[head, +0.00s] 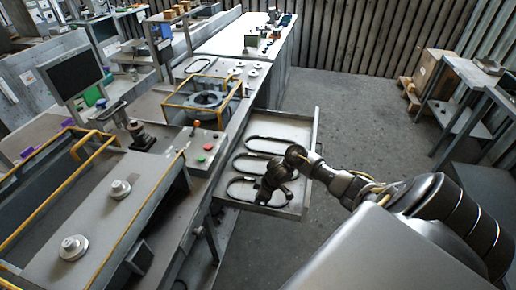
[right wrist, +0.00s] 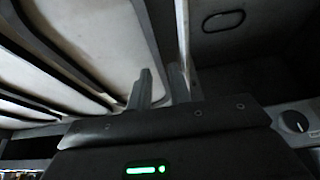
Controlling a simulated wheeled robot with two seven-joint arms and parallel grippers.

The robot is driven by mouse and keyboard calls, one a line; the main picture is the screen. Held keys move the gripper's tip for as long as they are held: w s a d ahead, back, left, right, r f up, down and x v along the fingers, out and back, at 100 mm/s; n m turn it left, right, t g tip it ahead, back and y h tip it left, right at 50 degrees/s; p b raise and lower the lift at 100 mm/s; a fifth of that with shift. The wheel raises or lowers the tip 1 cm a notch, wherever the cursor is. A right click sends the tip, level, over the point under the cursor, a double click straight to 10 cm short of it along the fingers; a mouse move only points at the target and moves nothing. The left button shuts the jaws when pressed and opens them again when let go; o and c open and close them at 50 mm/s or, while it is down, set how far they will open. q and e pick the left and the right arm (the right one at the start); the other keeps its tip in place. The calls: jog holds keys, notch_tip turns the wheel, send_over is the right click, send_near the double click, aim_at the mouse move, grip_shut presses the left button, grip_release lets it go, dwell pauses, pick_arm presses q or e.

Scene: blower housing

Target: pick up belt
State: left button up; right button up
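Several black belts lie as flat elongated loops in a light-coloured open tray (head: 313,128) in the head view. The far belt (head: 247,143), the middle belt (head: 235,162) and the near belt (head: 228,187) lie side by side. My right gripper (right wrist: 160,88) is low over the tray; in the head view my wrist covers it and the right ends of the belts. In the right wrist view its two fingers stand apart, with pale tray surface showing between them. A dark belt (right wrist: 152,35) curves down close to the fingers; I cannot tell whether it touches them. My left gripper is out of view.
The tray sticks out from a workbench with a blower housing (head: 207,99) inside a yellow frame. A monitor (head: 75,74) stands at left. A white table (head: 232,38) is behind. Open grey floor lies right of the tray, with a cardboard box (head: 428,70) beyond.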

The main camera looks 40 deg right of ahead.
jog(key=shift+x, duration=0.75)
grip_shut()
jog(key=shift+r, duration=0.15)
